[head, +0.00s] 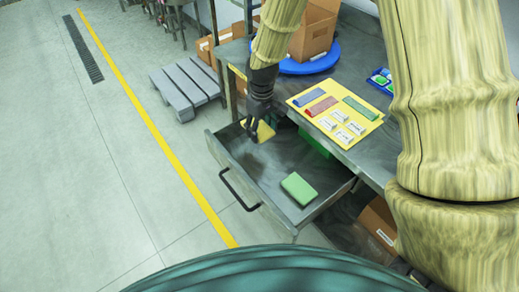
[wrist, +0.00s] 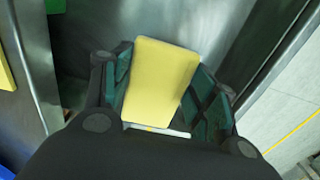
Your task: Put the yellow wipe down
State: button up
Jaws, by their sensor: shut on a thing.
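My gripper (head: 257,123) is shut on the yellow wipe (head: 265,131) and holds it over the open grey drawer (head: 229,155), near its back left. In the wrist view the yellow wipe (wrist: 161,80) stands between the two dark green finger pads of my gripper (wrist: 160,92), with the drawer's grey floor behind it. I cannot tell how far the wipe is above the drawer floor. A light green sponge-like block (head: 298,188) lies in the drawer near its front right.
A dark green thing (head: 314,143) sits at the drawer's back. A blue turntable (head: 318,63) bears cardboard boxes. A grey pallet (head: 184,88) lies on the floor.

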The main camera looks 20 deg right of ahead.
aim_at(262, 151)
jog(key=shift+f+p, duration=0.35)
jog(key=shift+f, duration=4.2)
jog(key=o, duration=1)
jog(key=shift+f, duration=0.1)
notch_tip(262, 151, up, 12)
jog(key=shift+r+b, duration=0.15)
jog(key=shift+b, duration=0.4)
